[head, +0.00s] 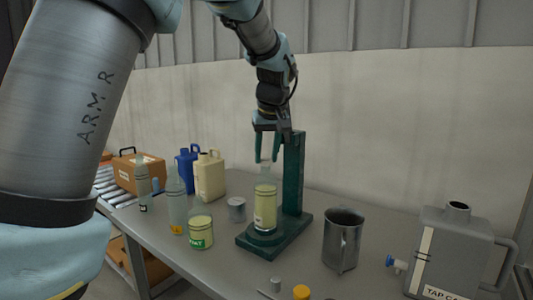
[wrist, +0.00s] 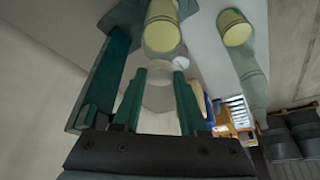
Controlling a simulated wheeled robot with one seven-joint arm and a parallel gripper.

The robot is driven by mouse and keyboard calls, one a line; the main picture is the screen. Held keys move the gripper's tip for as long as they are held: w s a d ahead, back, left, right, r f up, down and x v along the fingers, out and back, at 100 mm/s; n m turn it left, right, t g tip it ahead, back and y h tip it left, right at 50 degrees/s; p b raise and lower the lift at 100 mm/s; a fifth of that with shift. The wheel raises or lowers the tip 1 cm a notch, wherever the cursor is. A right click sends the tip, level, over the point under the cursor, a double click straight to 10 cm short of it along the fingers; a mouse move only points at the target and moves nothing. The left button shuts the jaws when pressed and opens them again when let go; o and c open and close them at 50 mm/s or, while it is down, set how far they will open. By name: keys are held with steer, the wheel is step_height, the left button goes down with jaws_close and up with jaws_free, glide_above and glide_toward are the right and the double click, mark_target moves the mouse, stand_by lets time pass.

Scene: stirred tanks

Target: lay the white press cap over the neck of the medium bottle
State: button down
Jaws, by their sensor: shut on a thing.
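The medium bottle (head: 265,208), clear with yellow liquid and a pale label, stands upright on the base of a green press stand (head: 294,185). It also shows in the wrist view (wrist: 162,32). My gripper (head: 267,156) is above the bottle, beside the stand's column, fingers pointing down. It is shut on the white press cap (wrist: 158,98), a pale piece between the fingertips in the wrist view. In the head view the cap is small and blurred against the bottle's neck; I cannot tell whether they touch.
A steel jug (head: 342,240) and a grey tap can (head: 450,250) stand to the right. An orange cap (head: 301,292) lies near the front edge.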

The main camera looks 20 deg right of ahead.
steer(key=shift+f, duration=0.3)
steer(key=shift+c, duration=2.2)
jaws_free()
steer(key=shift+r+p, duration=0.3)
steer(key=shift+r, duration=0.25)
steer(key=b+v, duration=0.1)
steer(key=v, duration=1.1)
steer(key=shift+b, duration=0.4)
